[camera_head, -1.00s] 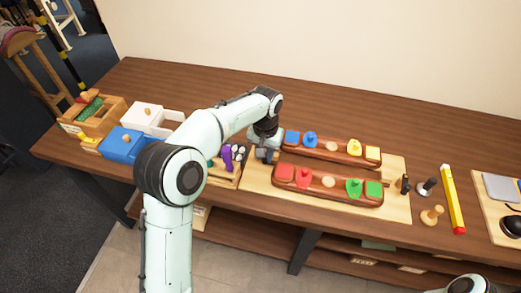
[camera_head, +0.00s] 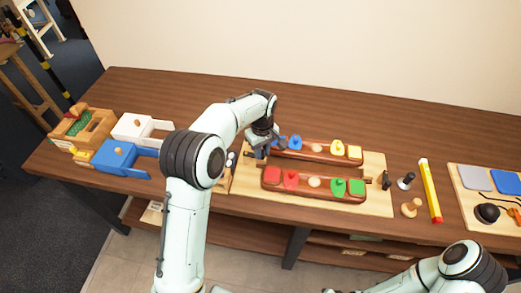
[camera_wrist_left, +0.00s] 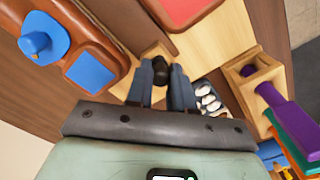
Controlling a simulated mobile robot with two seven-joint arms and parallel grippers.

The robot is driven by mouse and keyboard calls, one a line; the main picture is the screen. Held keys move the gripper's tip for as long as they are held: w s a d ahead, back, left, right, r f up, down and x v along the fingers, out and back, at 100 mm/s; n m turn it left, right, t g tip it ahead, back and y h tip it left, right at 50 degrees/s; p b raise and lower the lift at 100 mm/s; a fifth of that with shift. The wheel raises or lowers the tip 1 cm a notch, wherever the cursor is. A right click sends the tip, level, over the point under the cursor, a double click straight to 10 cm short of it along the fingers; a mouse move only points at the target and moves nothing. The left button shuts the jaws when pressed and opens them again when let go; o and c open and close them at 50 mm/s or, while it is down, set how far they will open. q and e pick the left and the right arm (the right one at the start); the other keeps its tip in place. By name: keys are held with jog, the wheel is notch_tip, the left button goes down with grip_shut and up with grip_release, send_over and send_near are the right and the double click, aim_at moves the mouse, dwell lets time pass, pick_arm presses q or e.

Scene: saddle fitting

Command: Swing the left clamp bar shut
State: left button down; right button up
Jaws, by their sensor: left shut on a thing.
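My left gripper (camera_head: 262,145) is at the left end of the board (camera_head: 235,203), beside the blue end of the back saddle (camera_head: 318,157). In the left wrist view its two fingers (camera_wrist_left: 162,84) are closed around a black knob (camera_wrist_left: 160,70), which seems to belong to the left clamp bar. Part of a wooden piece (camera_wrist_left: 150,50) shows just beyond the knob. The bar's full length and angle are hidden by the gripper. The front saddle (camera_head: 327,190) lies on the board, with red pieces left and green pieces right. My right gripper is out of view.
A blue box (camera_head: 118,155) and a white box (camera_head: 131,126) stand left.

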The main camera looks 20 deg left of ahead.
pick_arm(q)
jog(key=shift+w+n, duration=0.2)
jog(key=shift+n, duration=0.2)
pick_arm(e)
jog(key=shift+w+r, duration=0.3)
pick_arm(q)
jog(key=c, duration=1)
grip_release()
notch_tip(320, 180, up, 13)
jog(key=p, duration=0.1)
jog(key=shift+r, duration=0.2)
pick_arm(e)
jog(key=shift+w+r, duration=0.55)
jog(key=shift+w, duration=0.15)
